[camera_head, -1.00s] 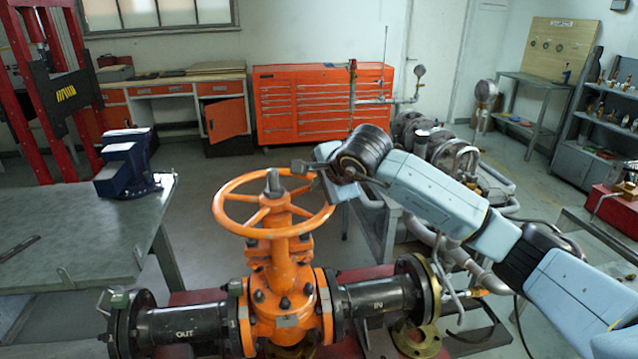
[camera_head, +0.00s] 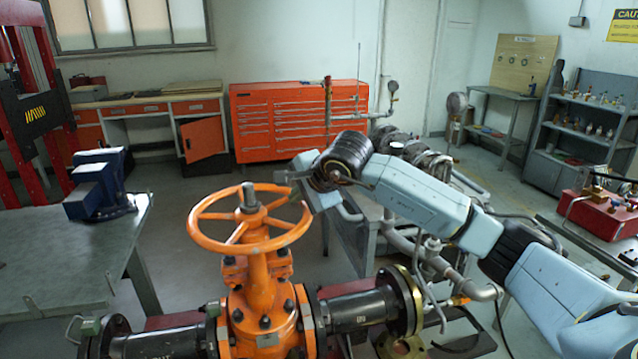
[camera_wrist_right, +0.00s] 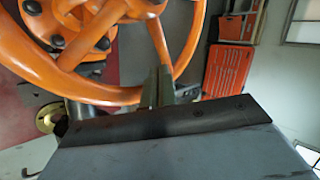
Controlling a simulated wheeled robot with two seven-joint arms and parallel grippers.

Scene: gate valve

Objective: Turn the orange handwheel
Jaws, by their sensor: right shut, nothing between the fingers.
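The orange handwheel (camera_head: 203,236) sits on top of the orange gate valve (camera_head: 263,310), with spokes running to a central hub and stem. My right gripper (camera_head: 290,178) is at the far right part of the wheel's rim. In the right wrist view, its closed fingers (camera_wrist_right: 159,86) overlap the handwheel rim (camera_wrist_right: 100,92) beside a spoke. Nothing is held between them. I cannot tell whether they touch the rim or spoke. My left gripper is not in view.
Black pipes (camera_head: 355,308) run out from both sides of the valve. A grey workbench (camera_head: 70,260) with a blue vise (camera_head: 97,187) stands at the left. A red tool cabinet (camera_head: 285,120) is at the back. Grey piping (camera_head: 430,265) lies behind my right arm.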

